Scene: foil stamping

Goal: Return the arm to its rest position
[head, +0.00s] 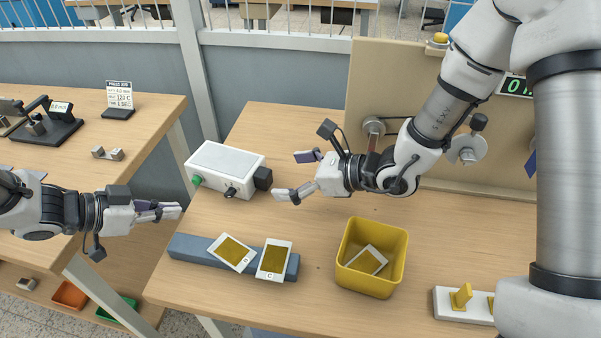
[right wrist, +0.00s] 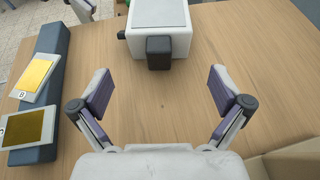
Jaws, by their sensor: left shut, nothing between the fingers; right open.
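My right gripper (head: 290,175) is open and empty above the middle of the wooden table, just right of the white box with a green button (head: 226,169). In the right wrist view its spread fingers (right wrist: 161,94) show only bare table between them, with the white box (right wrist: 158,20) ahead. My left gripper (head: 178,211) is shut and empty, over the gap beside the left table's edge. Two foil-stamped cards, B (head: 232,253) and C (head: 274,260), lean on the blue-grey rack (head: 190,247) at the table's front.
A yellow bin (head: 371,285) holding a gold-and-white card (head: 366,261) stands right of the rack. A white holder with yellow pieces (head: 448,304) is at front right. A beige panel (head: 400,80) with round fittings rises behind my right arm. A press-job sign (head: 119,97) stands on the left table.

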